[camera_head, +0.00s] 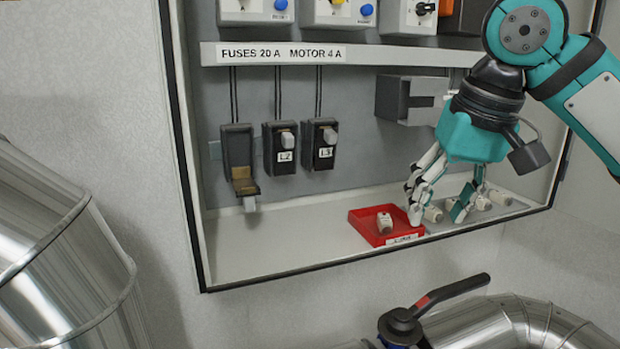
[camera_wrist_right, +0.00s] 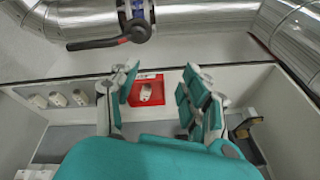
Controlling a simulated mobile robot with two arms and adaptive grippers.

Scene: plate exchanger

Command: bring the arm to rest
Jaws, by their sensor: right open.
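My right gripper (camera_head: 440,195) is open over the floor of the cabinet, its fingers pointing down. One finger is close to the right edge of a red tray (camera_head: 364,221); I cannot tell if they touch. In the right wrist view, the gripper (camera_wrist_right: 155,95) has its fingers spread apart with nothing between them. A white fuse (camera_head: 384,222) lies in the red tray, and the tray also shows beyond the fingers in the wrist view (camera_wrist_right: 159,78). My left gripper is not in view.
Several white fuses (camera_head: 482,203) lie right of the tray, partly behind my gripper. Fuse holders L2 (camera_head: 283,158) and L3 (camera_head: 322,155) are closed; the left holder (camera_head: 238,160) hangs open. A grey bracket (camera_head: 400,98) is behind my arm. The cabinet floor (camera_head: 290,240) is clear at left.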

